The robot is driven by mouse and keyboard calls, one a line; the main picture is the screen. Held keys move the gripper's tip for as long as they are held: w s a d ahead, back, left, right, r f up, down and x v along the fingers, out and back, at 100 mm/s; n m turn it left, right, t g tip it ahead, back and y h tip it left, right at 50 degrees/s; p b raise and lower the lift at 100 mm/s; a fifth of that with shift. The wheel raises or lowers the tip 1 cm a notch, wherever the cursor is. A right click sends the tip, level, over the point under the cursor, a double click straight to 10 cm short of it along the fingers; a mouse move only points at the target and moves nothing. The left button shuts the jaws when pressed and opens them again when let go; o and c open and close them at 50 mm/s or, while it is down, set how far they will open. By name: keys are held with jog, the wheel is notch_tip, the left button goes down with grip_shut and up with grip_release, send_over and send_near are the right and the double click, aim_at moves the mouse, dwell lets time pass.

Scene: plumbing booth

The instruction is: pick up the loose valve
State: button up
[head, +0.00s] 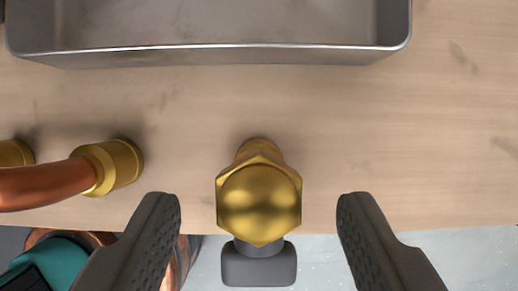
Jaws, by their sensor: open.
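A brass valve (259,203) with a hexagonal body is near the front edge of the wooden bench, in the lower middle of the head view. A short brass end points away from me, and a dark grey handle (259,265) extends toward the bottom of the view, past the bench edge. My gripper (259,215) is open, with one dark ridged finger on each side of the valve. Gaps show between both fingers and the brass body. I cannot tell how the valve's height compares with the fingertips.
A grey metal tray (210,55) lies across the back of the wooden bench (420,130). A copper pipe (40,185) with brass fittings (112,167) is at the left. A teal and black object (55,262) and more copper show at the lower left. The bench at right is clear.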

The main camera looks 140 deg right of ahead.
aim_at(258, 175)
jog(key=shift+x, duration=2.6)
jog(key=c, duration=1.2)
